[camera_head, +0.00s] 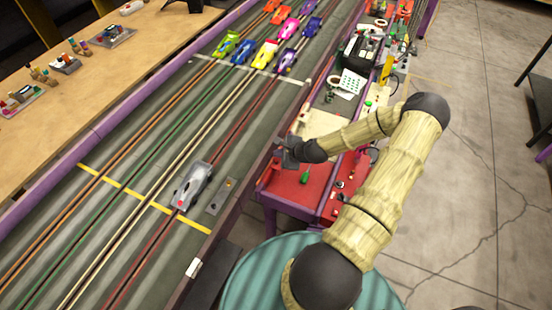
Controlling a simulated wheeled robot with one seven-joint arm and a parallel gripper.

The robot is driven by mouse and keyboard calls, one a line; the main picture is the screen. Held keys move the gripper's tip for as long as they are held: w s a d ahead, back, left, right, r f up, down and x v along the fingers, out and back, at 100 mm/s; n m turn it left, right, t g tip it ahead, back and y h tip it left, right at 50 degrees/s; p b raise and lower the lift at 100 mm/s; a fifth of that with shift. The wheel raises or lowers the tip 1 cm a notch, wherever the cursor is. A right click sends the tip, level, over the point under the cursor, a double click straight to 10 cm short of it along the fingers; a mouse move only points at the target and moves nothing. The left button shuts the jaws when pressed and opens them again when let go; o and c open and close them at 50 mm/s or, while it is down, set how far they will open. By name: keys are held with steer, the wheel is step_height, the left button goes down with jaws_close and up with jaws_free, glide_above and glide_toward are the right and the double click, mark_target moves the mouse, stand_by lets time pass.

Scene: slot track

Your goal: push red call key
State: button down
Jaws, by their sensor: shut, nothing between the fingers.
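My arm reaches up from the bottom, bends above the side bench, and ends in a dark gripper (286,152) at the bench's left edge, beside the track. The gripper is shut and holds nothing. Its fingertips are small and dark here, and I cannot tell whether they touch anything. Below it lies the red bench top (288,191) with a small green piece (304,178) on it. Small red and white pieces (340,184) sit to the right. I cannot tell which piece is the red call key; my arm hides part of the bench.
A slot track (130,215) runs diagonally past the bench, with a grey car (192,186) near a yellow line. Several coloured cars (264,55) stand farther up. A white keypad-like item (352,82) and clutter fill the bench's far part. The concrete floor (485,150) at right is largely clear.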

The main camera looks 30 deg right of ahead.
steer(key=shift+r+p, duration=1.5)
steer(key=shift+r, duration=0.7)
steer(key=s+a+r+n+g+h, duration=0.1)
steer(key=s+a+r+n+g, duration=0.1)
steer(key=s+a+r+n, duration=0.3)
steer(key=s+a+r+n+g+h, duration=0.1)
steer(key=s+a+r+n, duration=0.4)
steer(key=r+n, duration=0.5)
steer(key=s+a+r+n+g+h, duration=0.1)
steer(key=s+a+r+n+g, duration=0.2)
steer(key=s+a+r+n, duration=0.3)
step_height(320, 180, up, 3)
steer(key=shift+s+f+n, duration=0.15)
steer(key=shift+s+n, duration=0.7)
steer(key=shift+n, duration=0.15)
